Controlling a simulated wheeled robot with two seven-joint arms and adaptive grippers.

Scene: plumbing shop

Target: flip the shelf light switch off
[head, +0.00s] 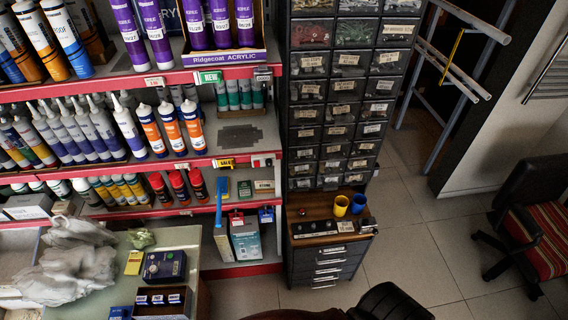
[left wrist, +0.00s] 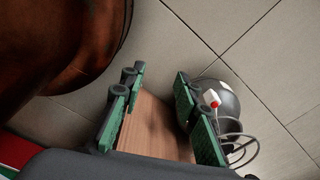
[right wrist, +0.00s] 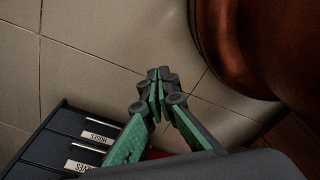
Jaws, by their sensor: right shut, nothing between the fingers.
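The red-edged shelf unit (head: 170,172) stands at left and centre in the head view. A small dark-and-white fitting (head: 262,75) sits on its upper shelf edge, and a small red-and-white one (head: 264,161) on the edge below. I cannot tell which, if either, is the light switch, nor its position. My left gripper (left wrist: 160,74) is open, with a brown wooden surface (left wrist: 155,127) visible behind its fingers. My right gripper (right wrist: 160,74) is shut and empty, above the floor near labelled drawers (right wrist: 85,140). Neither gripper shows in the head view.
A dark cabinet of labelled bins (head: 345,90) stands right of the shelves, with yellow (head: 341,205) and blue (head: 358,203) cups on its ledge. A counter (head: 185,238) is at lower left. A chair (head: 535,215) stands at right. Tiled floor lies open between.

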